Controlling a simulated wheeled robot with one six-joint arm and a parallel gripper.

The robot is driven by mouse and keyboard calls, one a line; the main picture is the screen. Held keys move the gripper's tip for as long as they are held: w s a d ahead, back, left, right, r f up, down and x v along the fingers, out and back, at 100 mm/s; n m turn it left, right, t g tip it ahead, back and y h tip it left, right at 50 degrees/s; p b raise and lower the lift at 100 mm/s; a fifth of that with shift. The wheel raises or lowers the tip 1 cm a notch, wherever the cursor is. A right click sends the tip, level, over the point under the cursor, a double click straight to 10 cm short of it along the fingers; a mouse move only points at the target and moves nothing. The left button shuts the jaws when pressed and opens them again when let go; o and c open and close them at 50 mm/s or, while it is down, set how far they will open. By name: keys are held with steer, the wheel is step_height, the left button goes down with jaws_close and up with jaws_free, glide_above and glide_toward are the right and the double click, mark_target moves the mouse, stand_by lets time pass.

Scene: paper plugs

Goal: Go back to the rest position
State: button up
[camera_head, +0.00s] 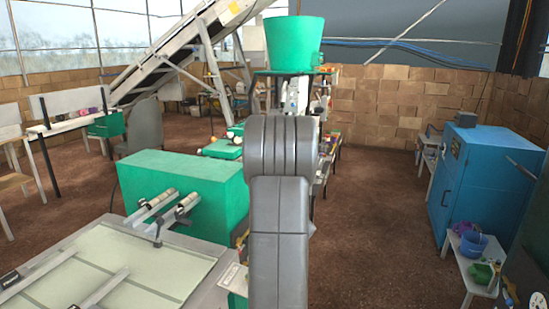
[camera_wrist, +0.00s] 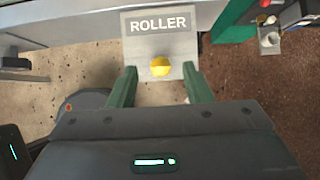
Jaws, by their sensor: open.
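My gripper (camera_wrist: 159,72) shows in the wrist view with its two green fingers spread apart and nothing held between them. A grey plate labelled ROLLER (camera_wrist: 160,25) lies just beyond the fingertips. Its yellow knob (camera_wrist: 160,67) appears between the fingertips in the picture; I cannot tell how far below them it is. In the head view my grey arm stands upright in the middle, and my gripper is hidden there.
A green machine housing (camera_head: 185,195) and a pale panelled table (camera_head: 130,265) stand at the left. A blue cabinet (camera_head: 480,185) and a small bench with bowls (camera_head: 475,262) stand at the right. Open brown floor (camera_head: 375,220) lies between my arm and the cabinet.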

steer(key=shift+x, duration=2.35)
